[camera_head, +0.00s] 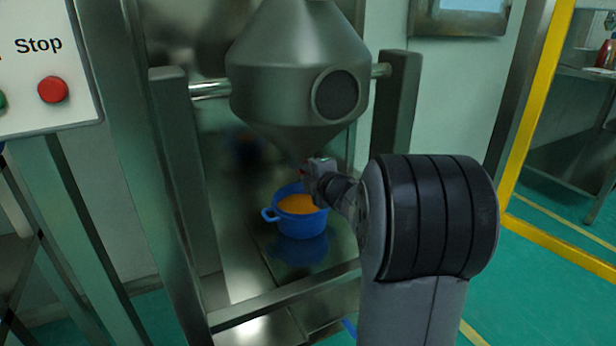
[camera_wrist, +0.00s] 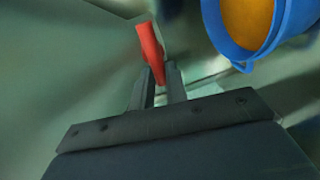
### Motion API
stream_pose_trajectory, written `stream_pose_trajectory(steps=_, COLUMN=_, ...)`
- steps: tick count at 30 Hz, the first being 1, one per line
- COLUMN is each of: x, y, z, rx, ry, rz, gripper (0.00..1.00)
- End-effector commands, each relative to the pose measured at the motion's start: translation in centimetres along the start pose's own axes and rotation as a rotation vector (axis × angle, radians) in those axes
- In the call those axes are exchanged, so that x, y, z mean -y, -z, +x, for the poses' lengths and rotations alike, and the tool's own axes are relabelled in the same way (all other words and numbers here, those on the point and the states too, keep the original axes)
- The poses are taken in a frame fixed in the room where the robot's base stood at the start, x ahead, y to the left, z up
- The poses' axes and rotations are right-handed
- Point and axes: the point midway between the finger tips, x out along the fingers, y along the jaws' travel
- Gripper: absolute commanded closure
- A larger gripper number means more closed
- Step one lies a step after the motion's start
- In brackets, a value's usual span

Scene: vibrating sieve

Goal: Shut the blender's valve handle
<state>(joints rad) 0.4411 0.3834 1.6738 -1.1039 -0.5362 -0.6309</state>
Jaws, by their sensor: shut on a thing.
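The blender (camera_head: 290,75) is a grey double-cone vessel hung between two posts, its narrow outlet pointing down. My gripper (camera_head: 306,172) is at the outlet, seen from behind my arm. In the wrist view, my gripper's two dark fingers (camera_wrist: 160,88) are shut on the red valve handle (camera_wrist: 149,45), whose upper part sticks out beyond them. In the head view the handle is mostly hidden by my gripper. A blue pot (camera_head: 301,222) with orange contents stands below the outlet; it also shows in the wrist view (camera_wrist: 222,38).
The pot stands on a shiny metal base, close below my gripper. Metal posts (camera_head: 182,170) flank the blender. A panel with a red button (camera_head: 53,90) marked Stop is at the left. A yellow frame (camera_head: 541,100) stands at the right.

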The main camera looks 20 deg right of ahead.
Motion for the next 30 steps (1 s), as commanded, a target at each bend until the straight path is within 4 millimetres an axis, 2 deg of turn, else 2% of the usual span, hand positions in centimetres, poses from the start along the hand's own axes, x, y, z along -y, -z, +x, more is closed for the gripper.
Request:
stream_pose_trajectory(steps=1, x=0.46, y=-0.35, z=0.01, rx=0.011, ry=0.009, rz=-0.003, gripper=1.00)
stream_pose_trajectory(steps=15, x=0.26, y=-0.53, z=-0.04, rx=0.018, ry=0.006, rz=-0.015, gripper=1.00)
stream_pose_trajectory(steps=16, x=0.25, y=-0.54, z=-0.05, rx=0.018, ry=0.006, rz=-0.014, gripper=0.84)
stream_pose_trajectory(steps=23, x=0.16, y=-0.44, z=-0.04, rx=0.015, ry=0.004, rz=-0.015, gripper=0.65)
stream_pose_trajectory(steps=30, x=0.03, y=-0.28, z=-0.07, rx=0.011, ry=0.002, rz=-0.016, gripper=0.64)
